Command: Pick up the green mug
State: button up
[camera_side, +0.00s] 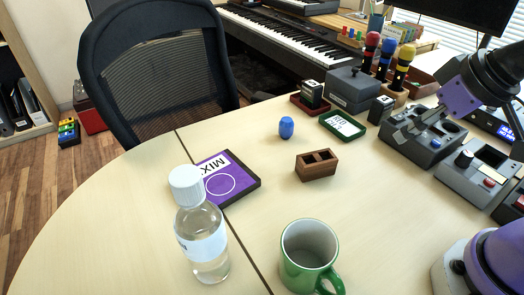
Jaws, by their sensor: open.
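The green mug (296,272) stands upright on the table at the bottom middle of the side view. Its inside is pale and looks empty, and its handle points to the lower right. My gripper (416,127) is at the right, over the grey devices near the table's far right part. It is open, well apart from the mug, up and to the right of it. Its fingertips are small and partly lost against the grey devices.
A clear bottle (203,245) with a white cap stands left of the mug. Behind are a purple box (228,182), a wooden block (317,165) with slots and a blue object (286,128). Grey devices (478,168) line the right. The table (110,240) is clear at left.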

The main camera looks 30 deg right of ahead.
jog(key=w+a+f+g+y, duration=0.1)
jog(key=a+f+g, duration=0.15)
jog(key=a, duration=0.65)
jog(key=g, duration=0.3)
send_over(328, 227)
notch_tip(328, 227, down, 2)
jog(key=shift+h, duration=0.5)
notch_tip(328, 227, down, 5)
jog(key=shift+r, duration=0.1)
jog(key=f, duration=0.4)
jog(key=s+f, duration=0.1)
jog(key=f, duration=0.1)
jog(key=shift+w, duration=0.1)
jog(key=shift+c, duration=0.4)
grip_shut()
jog(key=shift+a, duration=0.1)
